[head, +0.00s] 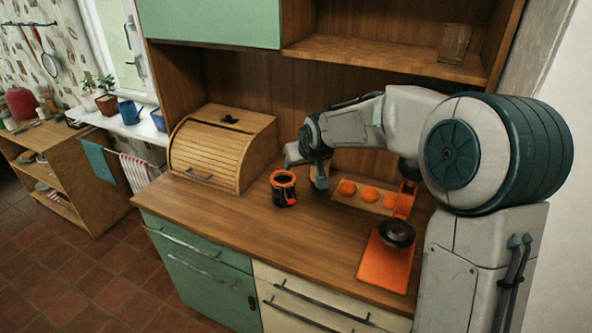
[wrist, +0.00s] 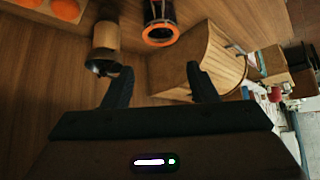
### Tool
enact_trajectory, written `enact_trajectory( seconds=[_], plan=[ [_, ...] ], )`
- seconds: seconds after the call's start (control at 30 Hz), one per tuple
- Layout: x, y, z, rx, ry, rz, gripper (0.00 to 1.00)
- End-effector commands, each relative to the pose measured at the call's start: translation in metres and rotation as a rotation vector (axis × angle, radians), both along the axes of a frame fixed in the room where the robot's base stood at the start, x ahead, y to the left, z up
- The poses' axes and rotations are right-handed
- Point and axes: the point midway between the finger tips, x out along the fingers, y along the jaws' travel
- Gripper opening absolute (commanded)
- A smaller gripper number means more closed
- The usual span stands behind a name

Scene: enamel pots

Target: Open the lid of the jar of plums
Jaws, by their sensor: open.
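A dark jar with an orange ring around its top (head: 284,188), likely the jar of plums, stands upright on the counter right of the bread box. The jar also shows at the top middle of the wrist view (wrist: 161,31). Its top looks dark inside the ring; I cannot tell how its lid sits. My gripper (head: 296,158) is above and behind the jar in the head view. In the wrist view my gripper (wrist: 160,78) has its two fingers wide apart with nothing between them, apart from the jar.
A wooden cylinder with a dark end (wrist: 105,45) stands close beside the jar. A roll-top bread box (head: 215,150) is on the left. Front counter is clear.

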Motion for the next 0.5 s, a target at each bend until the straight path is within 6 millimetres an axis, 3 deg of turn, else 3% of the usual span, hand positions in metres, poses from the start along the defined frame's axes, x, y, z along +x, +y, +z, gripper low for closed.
enact_trajectory(
  seconds=[0.23, 0.5],
  plan=[
    [-0.025, -0.012, 0.034, -0.001, -0.001, -0.003, 0.53],
    [-0.037, -0.016, 0.049, -0.001, 0.003, -0.001, 0.53]
  ],
)
